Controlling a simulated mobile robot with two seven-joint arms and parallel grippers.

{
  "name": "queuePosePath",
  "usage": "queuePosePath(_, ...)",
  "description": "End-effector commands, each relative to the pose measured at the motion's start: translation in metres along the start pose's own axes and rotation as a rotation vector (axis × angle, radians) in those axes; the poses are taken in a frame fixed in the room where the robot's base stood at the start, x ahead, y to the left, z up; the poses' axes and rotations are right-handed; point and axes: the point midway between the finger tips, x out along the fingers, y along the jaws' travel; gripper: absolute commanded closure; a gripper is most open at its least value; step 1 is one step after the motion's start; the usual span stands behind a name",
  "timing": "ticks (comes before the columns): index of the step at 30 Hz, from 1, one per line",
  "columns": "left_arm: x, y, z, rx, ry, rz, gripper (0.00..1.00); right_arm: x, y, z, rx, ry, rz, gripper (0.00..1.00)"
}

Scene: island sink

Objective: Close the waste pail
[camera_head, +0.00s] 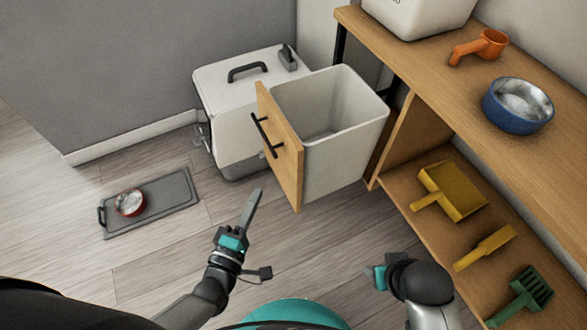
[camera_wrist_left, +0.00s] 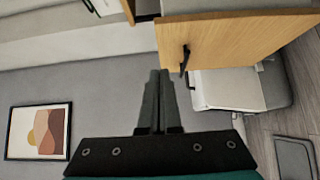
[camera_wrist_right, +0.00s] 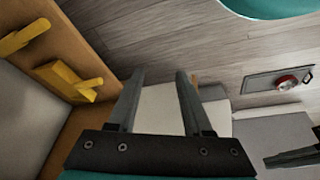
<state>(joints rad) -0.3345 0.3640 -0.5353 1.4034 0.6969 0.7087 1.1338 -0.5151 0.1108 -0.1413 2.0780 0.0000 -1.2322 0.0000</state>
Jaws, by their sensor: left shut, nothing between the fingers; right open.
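The waste pail (camera_head: 345,140) is a white open bin with a wooden front panel (camera_head: 285,150) and a black bar handle (camera_head: 264,136). It stands pulled out from the wooden shelf unit, and its inside looks empty. My left gripper (camera_head: 257,194) is shut and empty, in front of the panel and below the handle in the head view. In the left wrist view the shut fingers (camera_wrist_left: 159,75) point toward the panel (camera_wrist_left: 230,35), near the handle (camera_wrist_left: 185,60). My right gripper (camera_wrist_right: 160,78) is open and empty; its fingers are hardly visible in the head view.
A white pet carrier (camera_head: 235,110) stands left of the pail. A grey tray (camera_head: 165,205) with a red bowl (camera_head: 130,203) lies on the floor. The wooden shelf unit (camera_head: 420,75) on the right holds a blue bowl (camera_head: 518,105) and yellow scoops. Floor before the pail is clear.

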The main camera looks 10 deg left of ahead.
Motion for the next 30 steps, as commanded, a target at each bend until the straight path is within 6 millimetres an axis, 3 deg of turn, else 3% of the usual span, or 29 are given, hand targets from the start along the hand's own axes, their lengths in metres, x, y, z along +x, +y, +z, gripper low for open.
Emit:
queuePosePath(5, 0.015, 0.002, 0.000, -0.013, 0.003, 0.010, 1.00, -0.007, 0.001, -0.004, 0.000, 0.013, 0.001, 0.50)
queuePosePath(19, 0.101, 0.001, 0.000, -0.008, 0.002, 0.008, 1.00, -0.052, 0.002, -0.022, 0.003, 0.086, 0.006, 0.50)
queuePosePath(23, 0.115, 0.001, 0.015, -0.013, 0.001, 0.007, 1.00, -0.064, 0.002, -0.024, 0.003, 0.102, 0.006, 0.50)
queuePosePath(30, 0.127, 0.001, 0.027, -0.008, 0.002, 0.004, 1.00, -0.062, -0.004, -0.033, -0.005, 0.164, -0.009, 0.50)
